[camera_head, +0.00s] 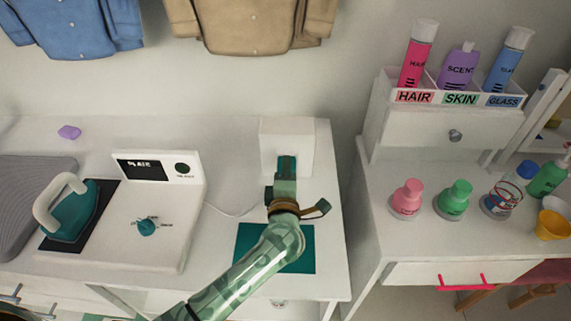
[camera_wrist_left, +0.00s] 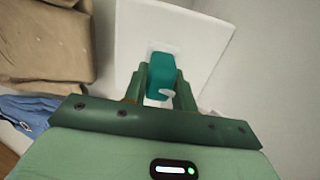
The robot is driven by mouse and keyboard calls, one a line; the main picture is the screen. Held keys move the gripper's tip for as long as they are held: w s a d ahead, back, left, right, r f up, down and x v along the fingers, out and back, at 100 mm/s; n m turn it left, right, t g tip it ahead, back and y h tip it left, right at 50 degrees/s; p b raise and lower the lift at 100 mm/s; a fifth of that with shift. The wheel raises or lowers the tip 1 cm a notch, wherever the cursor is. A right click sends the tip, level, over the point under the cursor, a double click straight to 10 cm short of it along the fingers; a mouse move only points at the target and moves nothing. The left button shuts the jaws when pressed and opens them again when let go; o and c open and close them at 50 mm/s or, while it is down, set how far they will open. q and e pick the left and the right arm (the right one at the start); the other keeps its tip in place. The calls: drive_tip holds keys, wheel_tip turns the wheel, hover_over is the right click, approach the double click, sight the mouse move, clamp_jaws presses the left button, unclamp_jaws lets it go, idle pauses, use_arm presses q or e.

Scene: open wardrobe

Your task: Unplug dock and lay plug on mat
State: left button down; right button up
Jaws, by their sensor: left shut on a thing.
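My left gripper (camera_head: 287,170) reaches to a white box (camera_head: 303,140) at the back right of the counter. In the left wrist view, its two fingers (camera_wrist_left: 161,88) are shut on a teal plug (camera_wrist_left: 160,72). The plug's far end meets a pale plate on the box face; how deep it sits cannot be told. The white dock (camera_head: 155,203) stands at left with a dark panel and teal knob, and a teal iron (camera_head: 72,212) rests on its dark pad. A thin cord (camera_head: 228,212) runs right from the dock. The teal mat (camera_head: 302,262) lies flat, partly behind my left arm. My right gripper is out of view.
A purple block (camera_head: 69,132) and a grey board (camera_head: 30,190) lie at left. Across a gap, a shelf (camera_head: 440,125) holds labelled bottles, with several small containers below. Shirts (camera_head: 250,25) hang above the back. The mat's visible surface is clear.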

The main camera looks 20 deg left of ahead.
use_arm(q)
drive_tip(key=shift+s, duration=0.15)
drive_tip(key=shift+s+d, duration=0.1)
drive_tip(key=shift+s, duration=0.15)
drive_tip(key=shift+p+v, duration=0.7)
drive_tip(key=shift+v, duration=0.2)
idle(0.5)
drive_tip(key=shift+s, duration=0.2)
drive_tip(key=shift+p+v, duration=0.8)
drive_tip(key=shift+v, duration=0.9)
